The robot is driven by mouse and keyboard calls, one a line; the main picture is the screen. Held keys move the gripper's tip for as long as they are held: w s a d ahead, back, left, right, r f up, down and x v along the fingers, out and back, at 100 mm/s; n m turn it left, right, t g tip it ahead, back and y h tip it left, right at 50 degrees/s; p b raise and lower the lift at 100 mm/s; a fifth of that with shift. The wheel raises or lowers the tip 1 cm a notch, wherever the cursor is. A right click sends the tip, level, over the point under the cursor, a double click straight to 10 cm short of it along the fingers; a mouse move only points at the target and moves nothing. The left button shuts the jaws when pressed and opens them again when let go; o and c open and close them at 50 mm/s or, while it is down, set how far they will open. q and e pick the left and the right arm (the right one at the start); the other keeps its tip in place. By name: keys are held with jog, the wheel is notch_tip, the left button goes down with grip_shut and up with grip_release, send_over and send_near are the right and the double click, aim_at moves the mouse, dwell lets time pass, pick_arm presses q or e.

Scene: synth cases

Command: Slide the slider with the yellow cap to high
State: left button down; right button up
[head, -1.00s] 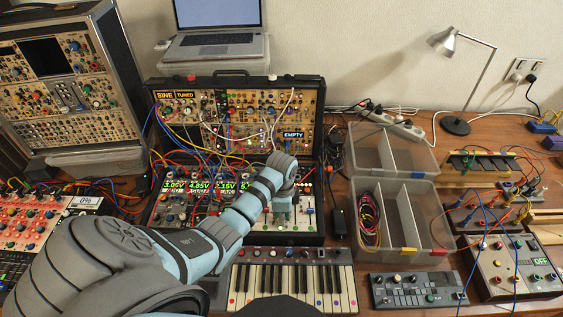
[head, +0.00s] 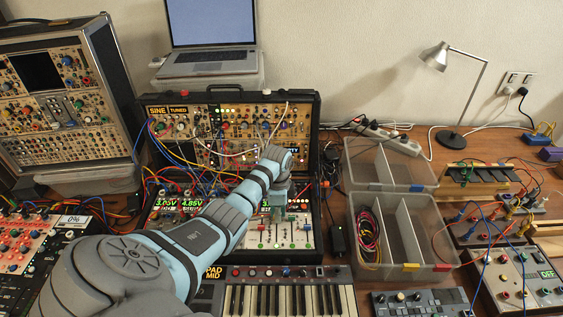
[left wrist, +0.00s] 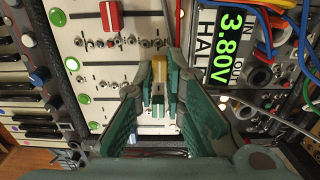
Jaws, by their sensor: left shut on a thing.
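The yellow cap (left wrist: 159,68) shows in the left wrist view between the fingertips of my left gripper (left wrist: 157,78). The green fingers are closed in on its two sides. The cap sits on the white slider panel (left wrist: 135,20), which also shows in the head view (head: 285,238). In the head view my left gripper (head: 280,208) points down at the panel and hides the yellow cap. My right gripper is not in view.
A red cap (left wrist: 110,15) sits on a neighbouring slider. Patch cables (head: 185,150) hang over the modules left of my forearm. The keyboard (head: 285,298) lies in front of the panel, and a clear bin (head: 440,268) stands to its right. A laptop (head: 213,55) stands behind.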

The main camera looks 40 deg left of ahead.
pick_arm(q)
jog(key=c, duration=1.6)
grip_release()
jog(key=shift+w+a, duration=0.1)
jog(key=shift+c, duration=0.2)
notch_tip(320, 180, up, 12)
